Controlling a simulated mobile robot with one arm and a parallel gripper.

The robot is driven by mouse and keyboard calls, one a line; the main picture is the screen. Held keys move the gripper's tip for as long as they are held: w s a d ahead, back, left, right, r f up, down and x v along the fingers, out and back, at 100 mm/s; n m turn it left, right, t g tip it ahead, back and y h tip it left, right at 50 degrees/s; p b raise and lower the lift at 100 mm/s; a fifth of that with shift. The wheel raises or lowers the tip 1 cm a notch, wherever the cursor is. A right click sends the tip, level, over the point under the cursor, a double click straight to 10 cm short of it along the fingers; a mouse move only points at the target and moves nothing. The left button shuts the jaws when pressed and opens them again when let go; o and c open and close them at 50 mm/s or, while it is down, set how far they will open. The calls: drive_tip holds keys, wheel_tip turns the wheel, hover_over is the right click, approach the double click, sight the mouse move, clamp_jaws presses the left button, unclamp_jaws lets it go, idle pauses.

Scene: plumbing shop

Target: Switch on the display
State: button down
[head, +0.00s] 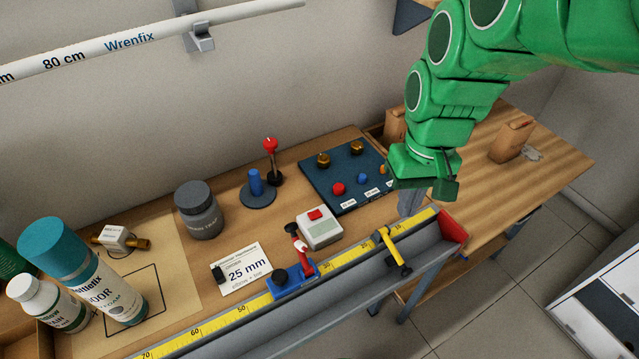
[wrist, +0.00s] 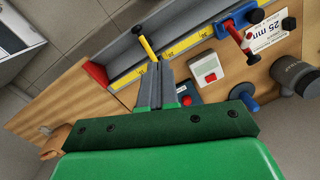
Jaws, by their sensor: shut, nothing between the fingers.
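A small light-grey box with a red switch (head: 318,228) stands on the bench behind the yellow measuring rail. It also shows in the wrist view (wrist: 207,66), right of my fingers. Its switch position is too small to tell, and I see no lit screen. My gripper (head: 410,204) is to the right of the box, apart from it, above the rail's right end. In the wrist view my gripper (wrist: 157,75) has its two grey fingers together with nothing between them.
A yellow clamp (head: 392,250) and a blue-and-red stop (head: 290,282) sit on the rail. A dark panel with knobs (head: 328,176) lies behind the box. A red-handled lever (head: 271,160), a grey jar (head: 199,212) and a "25 mm" card (head: 240,268) stand left.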

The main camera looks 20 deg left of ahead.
sight(312, 216)
drive_tip(key=w+a+f+n, duration=0.1)
drive_tip(key=w+a, duration=0.3)
drive_tip(key=a, duration=0.4)
drive_tip(key=w+a+f+n, duration=0.2)
drive_tip(key=w+a+n, duration=0.1)
drive_tip(key=a, duration=0.6)
drive_tip(key=shift+w+a+y, duration=0.25)
drive_tip(key=shift+w+y, duration=0.05)
drive_tip(key=shift+w, duration=0.25)
drive_tip(key=f, duration=0.9)
drive_tip(key=s+a+f, duration=0.1)
drive_tip(key=f, duration=0.4)
drive_tip(key=shift+s+a, duration=0.1)
drive_tip(key=shift+f, duration=0.1)
drive_tip(key=shift+w+d, duration=0.5)
drive_tip(key=shift+r, duration=0.25)
